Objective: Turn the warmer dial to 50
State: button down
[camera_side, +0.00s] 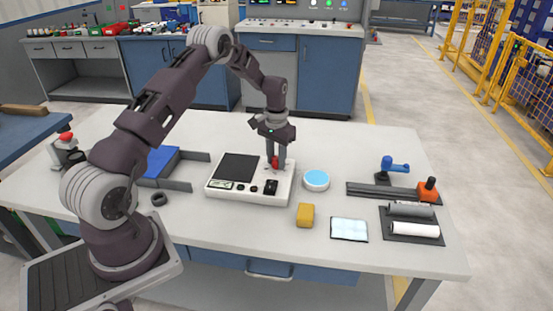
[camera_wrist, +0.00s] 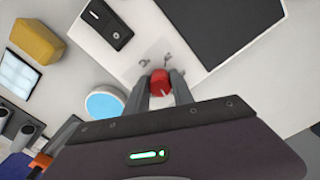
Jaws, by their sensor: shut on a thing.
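The warmer (camera_side: 221,198) is a white box on the table with a black square plate (camera_side: 237,168) on its left part. Its red dial (camera_side: 275,162) stands on the right part of the top. The red dial also shows in the wrist view (camera_wrist: 160,82), with pale scale marks partly visible beside it. My gripper (camera_wrist: 161,86) points down over the warmer and is shut on the red dial, one finger on each side. The dial's pointer and the scale numbers are too small or hidden to read.
A blue-topped round dish (camera_side: 316,179) stands close to the warmer's right. A yellow block (camera_side: 305,215), a pale pad (camera_side: 349,229) and grey and white rolls (camera_side: 414,230) lie further right. A blue tray (camera_side: 162,161) is at left.

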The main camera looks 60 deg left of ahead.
aim_at(276, 157)
jog(key=m, duration=0.5)
jog(key=shift+a, duration=0.1)
jog(key=shift+m, duration=2.3)
jog(key=c, duration=1.1)
grip_release()
jog(key=shift+r, duration=0.15)
notch_tip(276, 157, up, 7)
jog(key=shift+f, duration=0.15)
